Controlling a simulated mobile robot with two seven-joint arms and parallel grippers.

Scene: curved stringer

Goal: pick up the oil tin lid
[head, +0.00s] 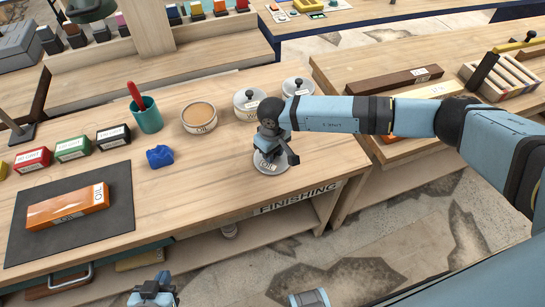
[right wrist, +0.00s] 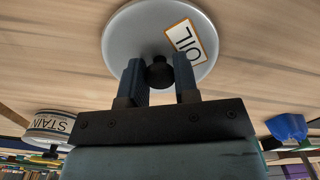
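The oil tin lid (head: 268,167) is a round grey-white disc with an OIL label and a black knob, near the bench's front edge. It also shows in the right wrist view (right wrist: 135,45). My right gripper (head: 272,147) is directly above it, pointing down. I cannot tell whether the lid touches the bench. The open oil tin (head: 199,128) stands behind and left of the lid. My left gripper (head: 152,291) is low at the bottom edge, its fingers unclear.
Two lidded tins (head: 248,104) (head: 297,87) stand behind the lid. A blue lump (head: 160,156), a teal cup (head: 148,118) and several small boxes (head: 73,149) are to the left. An orange OIL box (head: 68,207) lies on a dark mat (head: 120,220). Bare wood lies around the lid.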

